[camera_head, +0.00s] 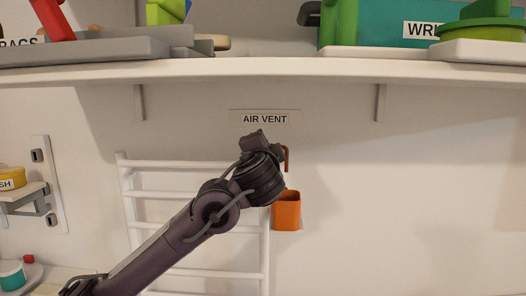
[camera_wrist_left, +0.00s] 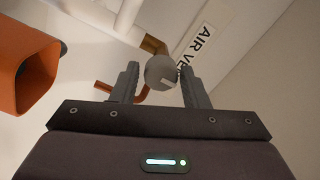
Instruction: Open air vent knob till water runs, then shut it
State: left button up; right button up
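The grey round air vent knob (camera_wrist_left: 160,73) shows in the left wrist view at the end of a brass-coloured stem. My left gripper (camera_wrist_left: 159,76) is open, with one finger on each side of the knob. A gap shows on the left side; contact on the right cannot be told. In the head view my left arm (camera_head: 262,175) reaches up from the lower left and hides the knob and fingers. A copper spout (camera_head: 287,158) bends down above an orange cup (camera_head: 287,212). The cup also shows in the left wrist view (camera_wrist_left: 22,65). No water is visible. My right gripper is out of view.
The "AIR VENT" label (camera_head: 265,119) is on the wall above my wrist. A white ladder-like radiator (camera_head: 150,195) hangs behind my arm. A loaded shelf (camera_head: 265,69) runs overhead, with brackets below it. The wall to the right is clear.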

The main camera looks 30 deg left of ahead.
pick_arm(q)
jog(key=b+v, duration=0.1)
jog(key=v, duration=0.6)
jog(key=shift+s+d+b, duration=0.25)
jog(key=shift+s+b, duration=0.05)
